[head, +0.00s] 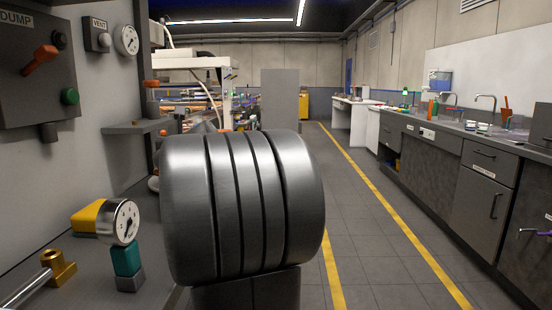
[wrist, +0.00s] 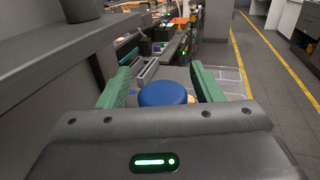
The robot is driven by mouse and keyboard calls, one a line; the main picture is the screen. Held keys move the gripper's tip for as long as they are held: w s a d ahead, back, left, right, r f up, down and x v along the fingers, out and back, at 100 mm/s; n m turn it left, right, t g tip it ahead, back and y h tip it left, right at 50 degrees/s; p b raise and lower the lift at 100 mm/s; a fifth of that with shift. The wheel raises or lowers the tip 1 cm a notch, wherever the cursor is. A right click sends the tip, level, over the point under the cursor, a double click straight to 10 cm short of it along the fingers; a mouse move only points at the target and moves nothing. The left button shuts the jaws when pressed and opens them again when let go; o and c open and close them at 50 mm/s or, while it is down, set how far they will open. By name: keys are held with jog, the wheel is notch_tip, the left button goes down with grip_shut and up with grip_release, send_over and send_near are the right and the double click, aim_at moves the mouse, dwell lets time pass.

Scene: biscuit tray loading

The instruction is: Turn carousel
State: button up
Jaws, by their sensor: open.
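In the wrist view my gripper (wrist: 160,76) has its two green fingers spread apart. A round blue cap or knob (wrist: 162,93) shows between the fingers, just past the gripper's body. I cannot tell whether the fingers touch it; a gap shows on the left. A small tan patch shows at its right edge. Clear compartments or trays (wrist: 230,78) lie beyond the right finger. I cannot make out the whole carousel; my gripper's body hides what lies below the knob. In the head view my own arm fills the middle and hides the gripper.
In the head view a panel with an orange lever (head: 40,59) and a pressure gauge (head: 119,222) stand at the left. A counter with sinks (head: 455,130) runs along the right. The grey floor aisle (head: 365,215) between yellow lines is clear.

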jog(key=shift+r+n+g+y+p, duration=0.25)
jog(key=shift+n+y+p, duration=0.35)
jog(key=shift+p, duration=2.75)
jog(key=shift+r+n+g+y+p, duration=0.25)
jog(key=shift+y+p, duration=0.65)
jog(key=shift+p, duration=2.45)
jog(key=p, duration=0.3)
jog(key=shift+d+f+n+y, duration=0.1)
jog(key=shift+n+y, duration=0.25)
jog(key=shift+y, duration=0.05)
